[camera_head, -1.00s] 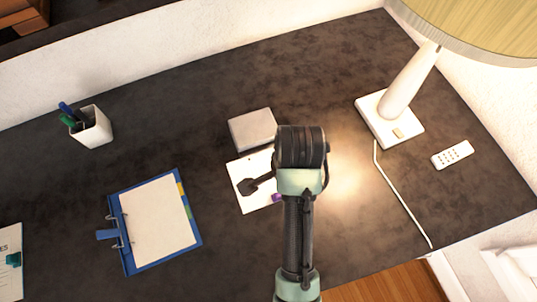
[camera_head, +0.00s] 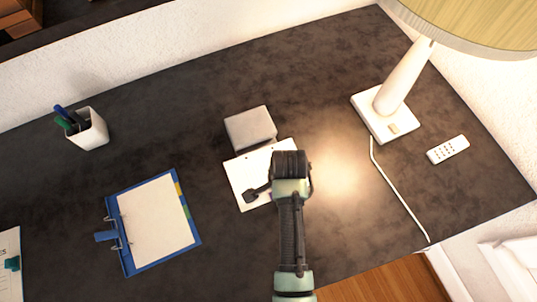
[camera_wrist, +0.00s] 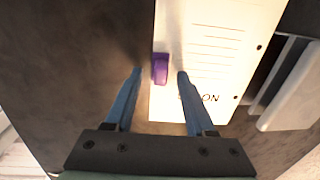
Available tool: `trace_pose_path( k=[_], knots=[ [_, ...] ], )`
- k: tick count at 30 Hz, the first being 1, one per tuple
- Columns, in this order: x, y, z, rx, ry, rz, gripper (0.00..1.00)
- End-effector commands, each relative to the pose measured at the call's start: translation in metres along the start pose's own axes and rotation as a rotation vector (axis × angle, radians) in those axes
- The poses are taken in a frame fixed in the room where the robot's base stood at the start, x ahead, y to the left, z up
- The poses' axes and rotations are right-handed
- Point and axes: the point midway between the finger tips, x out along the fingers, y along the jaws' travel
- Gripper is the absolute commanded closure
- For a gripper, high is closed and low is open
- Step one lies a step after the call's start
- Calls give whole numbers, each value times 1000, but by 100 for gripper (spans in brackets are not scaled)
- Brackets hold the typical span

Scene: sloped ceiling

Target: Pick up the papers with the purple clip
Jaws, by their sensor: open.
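The white papers (camera_head: 262,164) lie flat on the dark desk, partly covered by my arm in the head view. In the wrist view the papers (camera_wrist: 212,50) show printed lines and punched holes. The purple clip (camera_wrist: 160,69) grips their left edge there; my arm hides it in the head view. My gripper (camera_wrist: 158,73) is open and empty. Its two blue fingers point towards the clip, with the clip roughly between the fingertips in the picture. I cannot tell how high the fingertips are above it.
A grey-white box (camera_head: 250,129) stands at the papers' far edge. A blue clipboard (camera_head: 129,258) lies to the left, with a pen cup (camera_head: 90,132) behind it. A lamp (camera_head: 385,120), its cord and a remote (camera_head: 448,149) are to the right. Other papers with a teal clip (camera_head: 12,264) lie far left.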

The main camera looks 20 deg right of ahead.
Motion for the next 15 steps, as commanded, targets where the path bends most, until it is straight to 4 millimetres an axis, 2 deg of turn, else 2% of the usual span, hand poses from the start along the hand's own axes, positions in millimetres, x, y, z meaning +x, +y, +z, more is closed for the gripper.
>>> trace_pose_path(
  k=[6, 8, 15],
  knots=[
    [1, 0, 0, 0, 0, -1, 45],
    [1, 0, 0, 0, 0, -1, 54],
    [1, 0, 0, -1, 0, 0, 97]
  ],
)
